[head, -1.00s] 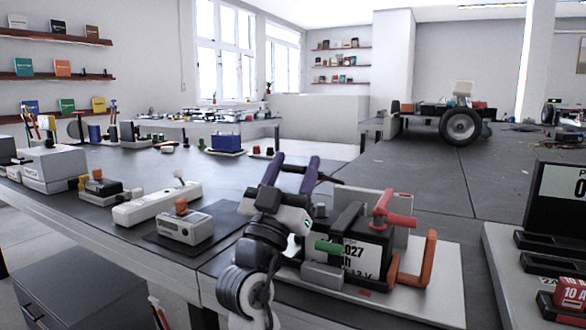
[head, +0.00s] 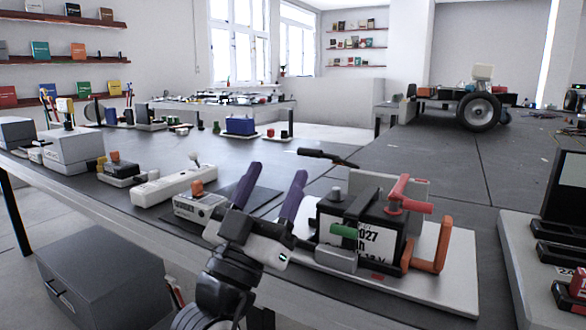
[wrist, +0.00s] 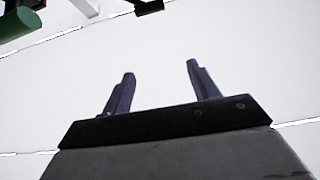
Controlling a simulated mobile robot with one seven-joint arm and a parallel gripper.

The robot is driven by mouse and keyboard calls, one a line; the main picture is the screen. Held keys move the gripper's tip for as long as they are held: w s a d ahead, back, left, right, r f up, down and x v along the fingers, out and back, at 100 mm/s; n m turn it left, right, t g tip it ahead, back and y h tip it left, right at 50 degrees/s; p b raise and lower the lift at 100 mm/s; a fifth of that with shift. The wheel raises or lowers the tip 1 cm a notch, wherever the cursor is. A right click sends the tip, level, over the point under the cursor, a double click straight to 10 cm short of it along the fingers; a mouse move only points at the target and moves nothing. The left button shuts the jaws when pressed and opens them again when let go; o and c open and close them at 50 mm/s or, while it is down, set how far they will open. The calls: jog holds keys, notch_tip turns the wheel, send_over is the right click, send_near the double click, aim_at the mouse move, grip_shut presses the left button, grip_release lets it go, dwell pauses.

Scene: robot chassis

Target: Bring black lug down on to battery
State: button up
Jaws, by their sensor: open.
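The battery (head: 372,240), dark with a white label, stands on a pale board at the right of the head view. My gripper (head: 273,175) is open and empty, left of the battery, fingers pointing up in the picture. The wrist view shows the gripper (wrist: 160,72) with nothing between its fingers.
A grey meter box (head: 200,208) and white power strip (head: 175,186) lie to the left. Another board with black parts (head: 560,240) is at far right.

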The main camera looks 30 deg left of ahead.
jog(key=shift+s, duration=1.5)
